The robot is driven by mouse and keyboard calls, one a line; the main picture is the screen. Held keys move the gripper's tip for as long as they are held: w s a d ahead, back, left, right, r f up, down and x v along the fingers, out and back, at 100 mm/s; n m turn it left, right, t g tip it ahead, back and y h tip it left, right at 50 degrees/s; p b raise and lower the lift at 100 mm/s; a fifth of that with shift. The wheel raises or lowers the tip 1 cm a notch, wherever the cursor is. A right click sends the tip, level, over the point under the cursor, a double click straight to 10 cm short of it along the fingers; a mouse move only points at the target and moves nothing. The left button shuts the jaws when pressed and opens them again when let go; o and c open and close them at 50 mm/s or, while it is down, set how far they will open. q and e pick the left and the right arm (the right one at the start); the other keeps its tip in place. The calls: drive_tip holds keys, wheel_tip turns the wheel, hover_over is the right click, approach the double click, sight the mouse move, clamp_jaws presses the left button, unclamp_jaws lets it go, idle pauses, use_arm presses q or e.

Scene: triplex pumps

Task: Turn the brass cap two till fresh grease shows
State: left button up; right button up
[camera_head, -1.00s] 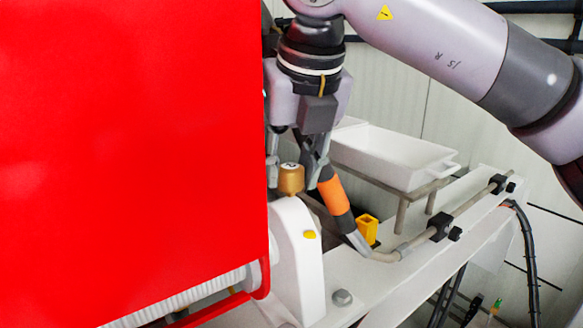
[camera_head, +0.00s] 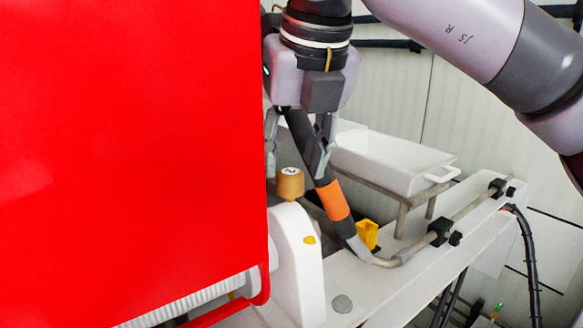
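The brass cap two (camera_head: 290,184) sits upright on top of a white rounded housing (camera_head: 296,255), beside the red panel's right edge. A small mark shows on its pale top disc. My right gripper (camera_head: 296,163) points down above the cap. Its two fingers are spread, one on each side above the cap, and nothing is held between them. A dark hose with an orange band (camera_head: 333,200) runs down close to the right finger. I cannot make out grease at the cap. My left gripper is not in view.
A large red panel (camera_head: 130,140) fills the left side and blocks the view behind it. A white tray (camera_head: 390,160) stands on a rack behind. A yellow block (camera_head: 368,234) and a pipe with black clamps (camera_head: 440,230) lie along the white beam.

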drive_tip(key=v, duration=0.9)
drive_tip(key=shift+s, duration=0.1)
